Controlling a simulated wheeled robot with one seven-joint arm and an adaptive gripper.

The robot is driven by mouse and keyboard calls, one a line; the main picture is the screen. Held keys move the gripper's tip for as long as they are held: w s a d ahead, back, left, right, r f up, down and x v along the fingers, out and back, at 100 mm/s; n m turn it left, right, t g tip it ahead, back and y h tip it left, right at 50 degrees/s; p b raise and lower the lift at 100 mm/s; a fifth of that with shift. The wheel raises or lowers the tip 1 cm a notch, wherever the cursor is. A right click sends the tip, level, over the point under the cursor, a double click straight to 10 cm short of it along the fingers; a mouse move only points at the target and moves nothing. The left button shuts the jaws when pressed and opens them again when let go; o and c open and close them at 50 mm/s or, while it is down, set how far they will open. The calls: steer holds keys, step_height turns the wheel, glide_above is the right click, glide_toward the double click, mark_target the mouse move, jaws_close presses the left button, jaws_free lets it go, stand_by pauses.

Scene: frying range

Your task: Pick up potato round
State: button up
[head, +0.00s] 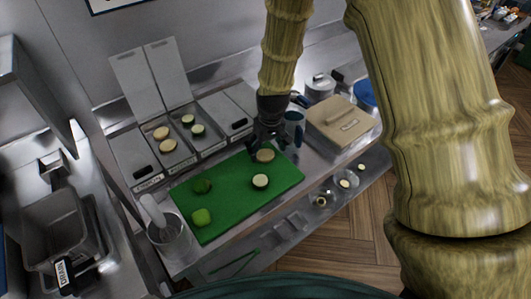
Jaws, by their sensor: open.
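A pale tan potato round (265,156) lies near the back edge of the green cutting board (230,200). My gripper (268,144) points down from above, just behind and over this round. The gripper is open and its dark fingers hide part of the view there, so I cannot tell whether they touch the round. Two more potato rounds (168,146) lie in a steel bin at the left.
A green-edged pale round (260,181) and two green pieces (202,217) share the board. Similar green-edged rounds (198,130) are in the middle bin. A steel pot (168,240), blue mug (294,122) and tan lidded box (342,122) surround the board.

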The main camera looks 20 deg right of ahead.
mark_target(265, 155)
steer(key=shift+w+f+p, duration=0.15)
steer(key=shift+f+p, duration=0.15)
steer(key=shift+f, duration=0.8)
steer(key=c, duration=0.9)
